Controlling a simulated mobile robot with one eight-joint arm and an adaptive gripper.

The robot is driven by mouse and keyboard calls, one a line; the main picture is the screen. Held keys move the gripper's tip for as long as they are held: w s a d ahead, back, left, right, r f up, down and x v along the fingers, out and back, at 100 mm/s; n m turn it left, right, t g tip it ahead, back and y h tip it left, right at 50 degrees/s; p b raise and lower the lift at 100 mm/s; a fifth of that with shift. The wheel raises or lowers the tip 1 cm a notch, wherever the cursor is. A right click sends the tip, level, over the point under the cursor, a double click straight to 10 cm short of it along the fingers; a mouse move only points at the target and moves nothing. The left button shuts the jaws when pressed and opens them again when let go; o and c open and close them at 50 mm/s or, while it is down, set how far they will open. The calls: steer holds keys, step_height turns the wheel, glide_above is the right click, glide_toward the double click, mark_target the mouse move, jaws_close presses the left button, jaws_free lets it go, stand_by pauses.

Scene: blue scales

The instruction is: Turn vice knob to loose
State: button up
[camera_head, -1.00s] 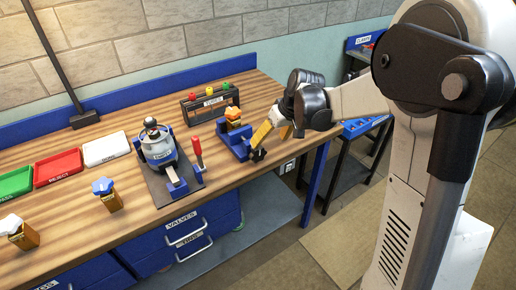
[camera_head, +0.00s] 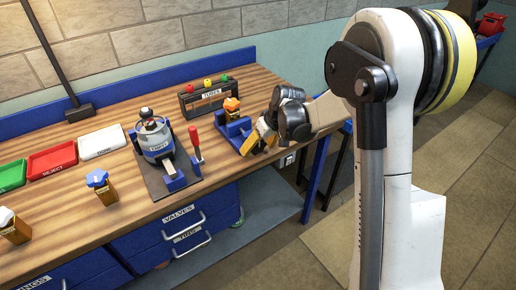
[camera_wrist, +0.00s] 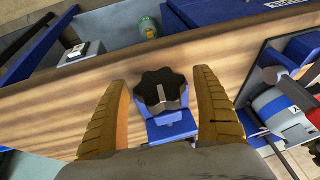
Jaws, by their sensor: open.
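The vice (camera_head: 231,131) is blue and stands near the right front edge of the bench, with an orange-topped block (camera_head: 232,106) in it. Its black lobed knob (camera_wrist: 161,91) shows in the wrist view, with a pale line across its face. My gripper (camera_head: 263,139) is at the knob end of the vice. In the wrist view, my gripper (camera_wrist: 160,80) is open, with one tan ribbed finger on each side of the knob. Gaps show between the knob and both fingers. In the head view the knob is mostly hidden by the fingers.
A clamped device (camera_head: 156,140) with a red-handled lever (camera_head: 196,143) stands left of the vice. A rack marked tubes (camera_head: 208,98) is behind. Green, red and white trays (camera_head: 102,142) lie further left. Blue drawers (camera_head: 184,222) are below the bench front.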

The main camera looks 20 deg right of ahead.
steer(key=c, duration=1.2)
steer(key=shift+h, duration=0.3)
steer(key=shift+a+n+t+h, duration=0.1)
steer(key=shift+n+t+h, duration=0.3)
steer(key=shift+h, duration=0.8)
steer(key=t+h+b, duration=0.1)
steer(key=h+b, duration=0.1)
steer(key=h, duration=0.1)
steer(key=shift+f+n, duration=0.15)
steer(key=shift+n, duration=0.15)
steer(key=t+h+b, duration=0.1)
steer(key=h+b, duration=0.1)
steer(key=shift+n+t+h, duration=0.3)
steer(key=shift+h, duration=0.1)
steer(key=shift+n+t+h+b, duration=0.3)
steer(key=shift+t+h+b, duration=0.1)
steer(key=shift+h+b, duration=0.7)
